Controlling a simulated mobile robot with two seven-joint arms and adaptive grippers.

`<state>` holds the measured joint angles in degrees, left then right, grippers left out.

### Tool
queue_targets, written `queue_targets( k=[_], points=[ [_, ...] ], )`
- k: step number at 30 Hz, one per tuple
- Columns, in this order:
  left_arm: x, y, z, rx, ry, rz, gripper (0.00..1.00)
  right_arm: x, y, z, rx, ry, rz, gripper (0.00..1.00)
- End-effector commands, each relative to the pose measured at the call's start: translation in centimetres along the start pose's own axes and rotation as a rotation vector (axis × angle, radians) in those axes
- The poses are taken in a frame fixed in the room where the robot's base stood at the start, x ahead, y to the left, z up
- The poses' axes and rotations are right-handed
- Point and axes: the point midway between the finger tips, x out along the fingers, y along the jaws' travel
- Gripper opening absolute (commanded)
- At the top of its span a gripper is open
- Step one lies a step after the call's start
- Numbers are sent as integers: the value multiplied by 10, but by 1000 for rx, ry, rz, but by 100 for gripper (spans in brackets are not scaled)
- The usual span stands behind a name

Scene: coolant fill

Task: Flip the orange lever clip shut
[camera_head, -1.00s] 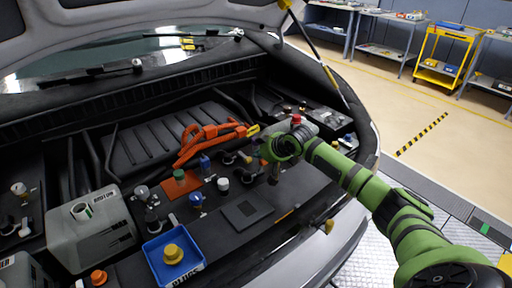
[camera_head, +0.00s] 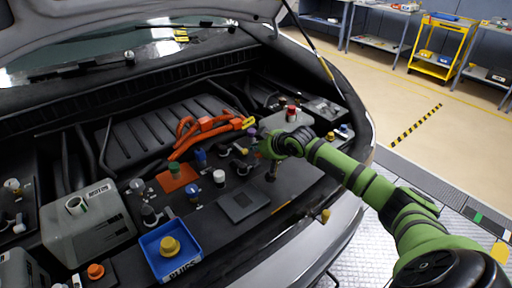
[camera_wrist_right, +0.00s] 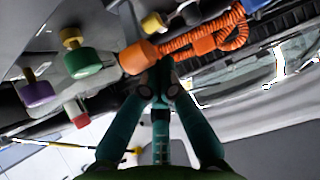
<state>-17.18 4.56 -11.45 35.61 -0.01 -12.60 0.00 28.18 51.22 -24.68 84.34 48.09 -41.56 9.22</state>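Orange cables (camera_head: 184,140) run over the engine bay to an orange connector with a yellow end (camera_head: 247,123). I cannot make out the lever clip for certain in the head view. My right gripper (camera_head: 271,174) hangs just right of and nearer than that connector, its fingers pointing down and small in this view. In the right wrist view the two fingers (camera_wrist_right: 161,88) come together and look shut, with nothing clearly held. An orange rounded part (camera_wrist_right: 138,57) shows just past the fingertips, beside ribbed orange cable (camera_wrist_right: 190,45); contact cannot be told. My left gripper is out of view.
A grey reservoir with a red cap (camera_head: 291,113) stands behind my right gripper. A green cap (camera_head: 176,169), a white cap (camera_head: 219,177) and a blue tray with a yellow cap (camera_head: 149,244) lie left and nearer. The raised hood (camera_head: 130,18) hangs above the far side.

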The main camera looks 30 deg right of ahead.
Motion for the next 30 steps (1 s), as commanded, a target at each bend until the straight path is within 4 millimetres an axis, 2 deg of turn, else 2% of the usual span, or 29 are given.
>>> queue_targets(
  k=[9, 21, 30],
  points=[
    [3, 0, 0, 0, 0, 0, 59, -6, 0, 13, 0, 150, -1, 0],
    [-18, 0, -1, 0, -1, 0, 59, -14, 0, 25, 0, 146, 0, 0],
    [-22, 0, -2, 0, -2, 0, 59, -15, 0, 32, 0, 147, 0, 0]
  ],
)
